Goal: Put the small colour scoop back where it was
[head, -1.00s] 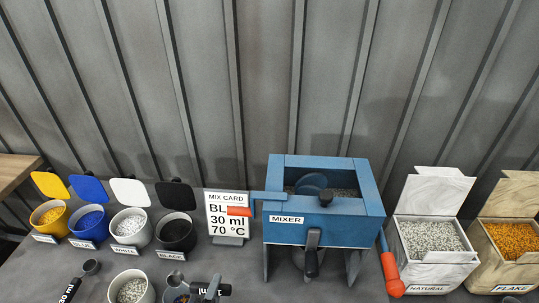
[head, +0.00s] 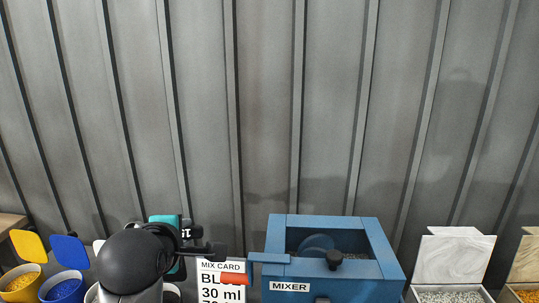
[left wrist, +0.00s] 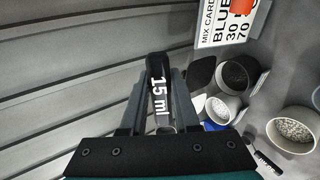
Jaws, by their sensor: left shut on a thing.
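My left gripper (head: 200,241) is raised at the lower left of the head view, in front of the wall and left of the mix card. In the left wrist view my left gripper (left wrist: 159,118) is shut on the black handle of the small colour scoop (left wrist: 160,85), marked "15 ml". The handle stands between the two fingers, clear of the table. The scoop's bowl is mostly hidden by the gripper. In the head view I cannot make out the scoop clearly. My right gripper is in neither view.
The mix card (head: 221,280) and blue mixer (head: 290,265) stand right of my arm. Yellow (head: 20,284) and blue (head: 63,288) tubs stand left. The black tub (left wrist: 238,74) and a cup of pale pellets (left wrist: 290,132) show in the wrist view.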

